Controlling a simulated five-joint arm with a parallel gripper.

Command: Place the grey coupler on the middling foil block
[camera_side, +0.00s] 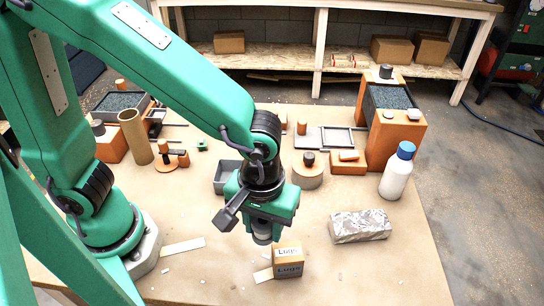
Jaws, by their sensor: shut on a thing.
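My gripper (262,229) points down over the front middle of the table. It is shut on the grey coupler (262,239), a short round grey piece showing just under the jaws. Its upper part is hidden by the gripper. One foil block (360,226), a silvery crinkled oblong, lies on the table to the right of my gripper, well apart from it. I see no other foil block, so I cannot compare sizes.
A brown box marked Lugs (288,262) stands close below and right of the coupler. A white bottle with a blue cap (397,172) stands behind the foil block. A grey tray (226,178) and several orange parts lie farther back. The front right table is mostly clear.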

